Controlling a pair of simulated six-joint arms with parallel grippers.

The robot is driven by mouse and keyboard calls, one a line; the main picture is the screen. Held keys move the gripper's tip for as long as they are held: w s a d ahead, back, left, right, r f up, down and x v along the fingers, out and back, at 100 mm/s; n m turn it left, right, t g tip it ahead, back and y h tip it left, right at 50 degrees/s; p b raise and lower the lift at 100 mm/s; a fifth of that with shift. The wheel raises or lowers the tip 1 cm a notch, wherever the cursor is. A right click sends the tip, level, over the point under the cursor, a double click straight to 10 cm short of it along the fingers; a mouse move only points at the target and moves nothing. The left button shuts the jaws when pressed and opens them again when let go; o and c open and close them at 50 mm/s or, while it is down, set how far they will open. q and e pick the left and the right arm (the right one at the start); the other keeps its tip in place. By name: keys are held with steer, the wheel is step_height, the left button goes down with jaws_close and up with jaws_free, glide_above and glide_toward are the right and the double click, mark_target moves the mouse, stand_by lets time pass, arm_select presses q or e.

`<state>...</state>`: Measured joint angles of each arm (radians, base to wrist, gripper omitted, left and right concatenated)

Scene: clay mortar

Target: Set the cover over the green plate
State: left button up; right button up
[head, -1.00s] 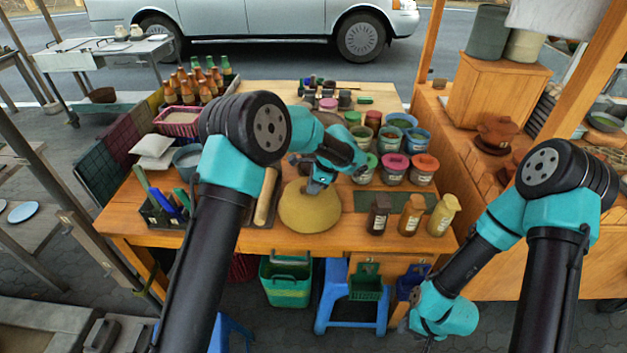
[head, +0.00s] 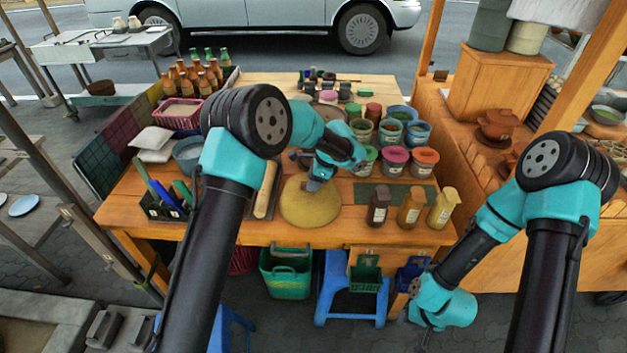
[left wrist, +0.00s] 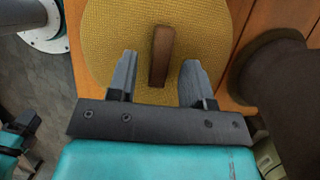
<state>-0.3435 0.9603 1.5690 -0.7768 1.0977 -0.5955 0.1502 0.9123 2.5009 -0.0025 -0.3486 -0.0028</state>
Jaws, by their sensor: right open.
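The cover (head: 309,205) is a yellow woven dome on the wooden table, near its front edge. In the left wrist view the cover (left wrist: 105,30) has a brown bar handle (left wrist: 162,55) on top. My left gripper (head: 316,184) is over the cover. Its two fingers (left wrist: 158,78) are spread apart, on either side of the handle's near end, with gaps to it. My right gripper (head: 424,336) hangs low in front of the table, far from the cover; its fingers barely show.
A dark green mat (head: 365,193) lies right of the cover, with bottles (head: 411,207) at its front. Several paint pots (head: 393,160) stand behind. Little table is free around the cover.

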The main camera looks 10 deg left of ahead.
arm_select(q)
steer(key=shift+r, duration=0.15)
steer(key=v, duration=1.7)
steer(key=shift+d, duration=0.1)
